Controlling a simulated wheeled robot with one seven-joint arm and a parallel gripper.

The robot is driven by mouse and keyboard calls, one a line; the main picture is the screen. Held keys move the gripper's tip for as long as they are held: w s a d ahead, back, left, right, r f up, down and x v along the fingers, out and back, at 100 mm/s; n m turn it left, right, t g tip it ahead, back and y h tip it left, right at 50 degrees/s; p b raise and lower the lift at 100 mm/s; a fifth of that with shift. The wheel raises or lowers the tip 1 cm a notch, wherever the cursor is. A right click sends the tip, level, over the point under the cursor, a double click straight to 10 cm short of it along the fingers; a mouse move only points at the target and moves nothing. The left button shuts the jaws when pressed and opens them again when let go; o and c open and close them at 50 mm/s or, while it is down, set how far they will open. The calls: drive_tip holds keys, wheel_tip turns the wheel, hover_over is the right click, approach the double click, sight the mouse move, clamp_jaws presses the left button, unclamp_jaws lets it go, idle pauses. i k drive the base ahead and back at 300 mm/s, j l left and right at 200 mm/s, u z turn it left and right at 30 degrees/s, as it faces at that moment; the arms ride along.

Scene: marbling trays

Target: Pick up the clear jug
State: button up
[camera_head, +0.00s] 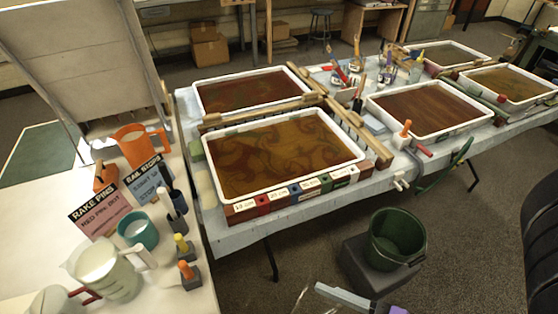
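A translucent, pale jug (108,274) with a white handle on its right side stands upright on the white table at the lower left. A second pale jug (50,301) with a red handle is beside it, cut off by the bottom edge. The first looks most like the clear jug, but I cannot tell for sure from the look alone. An opaque orange jug (133,147) stands farther back on the same table.
Near the jugs are a teal cup (138,232), a pink sign (97,212), a blue sign (146,180) and several small handled tools. A marbling tray (226,215) sits on the table to the right. A green bucket (396,238) stands over a dark block.

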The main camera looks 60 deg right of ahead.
sight(98, 264)
drive_tip(key=k+u, duration=0.3)
drive_tip(key=k+j+u, duration=0.2)
drive_tip(key=k+u, duration=0.15)
drive_tip(key=l+u, duration=0.35)
drive_tip(key=k+l+u, duration=0.15)
drive_tip(key=l+u, duration=0.15)
drive_tip(key=l, duration=0.2)
drive_tip(key=k+l+u, duration=0.15)
drive_tip(key=l+u, duration=0.2)
drive_tip(key=l, duration=0.3)
drive_tip(key=i, duration=0.4)
